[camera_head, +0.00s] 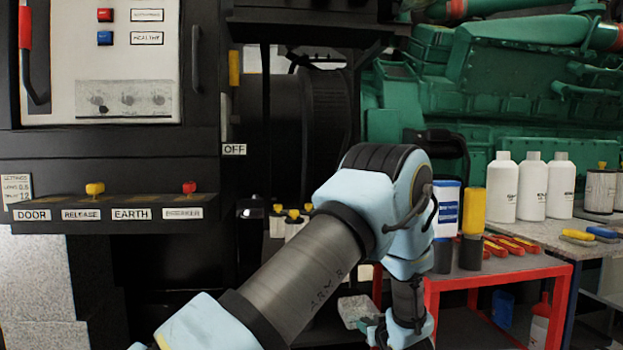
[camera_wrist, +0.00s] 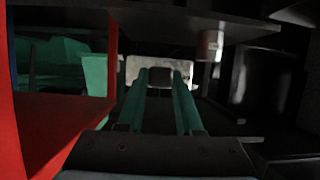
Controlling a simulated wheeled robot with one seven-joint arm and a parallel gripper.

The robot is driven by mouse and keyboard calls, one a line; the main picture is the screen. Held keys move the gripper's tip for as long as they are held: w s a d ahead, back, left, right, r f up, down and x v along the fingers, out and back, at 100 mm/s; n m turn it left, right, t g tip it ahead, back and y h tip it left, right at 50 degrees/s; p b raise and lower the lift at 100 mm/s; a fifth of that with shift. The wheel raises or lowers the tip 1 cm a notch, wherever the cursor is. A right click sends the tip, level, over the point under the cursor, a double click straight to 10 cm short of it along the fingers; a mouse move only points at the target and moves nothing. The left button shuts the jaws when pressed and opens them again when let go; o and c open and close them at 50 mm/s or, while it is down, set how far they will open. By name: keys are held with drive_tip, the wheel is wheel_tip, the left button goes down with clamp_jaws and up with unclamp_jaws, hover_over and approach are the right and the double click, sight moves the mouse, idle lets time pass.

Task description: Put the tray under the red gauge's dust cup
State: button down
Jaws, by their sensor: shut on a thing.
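A light grey speckled tray (camera_head: 356,311) shows low in the head view, just left of my gripper (camera_head: 374,328). In the wrist view its pale surface (camera_wrist: 203,74) lies beyond the fingertips. My gripper's two green fingers (camera_wrist: 163,80) reach forward and are shut on the tray, with a dark block between their tips. A small pale cylinder with a reddish tint (camera_wrist: 210,45) hangs under a dark ledge, right of and above the fingertips. It may be the dust cup, but I cannot tell which gauge it belongs to. No red gauge is clearly visible.
A red table frame (camera_head: 500,281) stands right of my arm in the head view; its red post (camera_wrist: 58,120) is close on the left in the wrist view. Dark panels (camera_wrist: 185,22) hang overhead. A dark rounded body (camera_wrist: 262,75) is at right.

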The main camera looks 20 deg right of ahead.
drive_tip(key=w+a+f, duration=0.1)
drive_tip(key=a+f, duration=0.1)
drive_tip(key=a, duration=1.2)
drive_tip(key=w+a+f, duration=0.1)
drive_tip(key=a+f, duration=0.2)
drive_tip(key=a, duration=1.2)
drive_tip(key=w+a+f+n+y, duration=0.1)
drive_tip(key=a+f, duration=0.1)
drive_tip(key=a, duration=1.3)
drive_tip(key=shift+a+f, duration=0.2)
drive_tip(key=shift+f, duration=0.1)
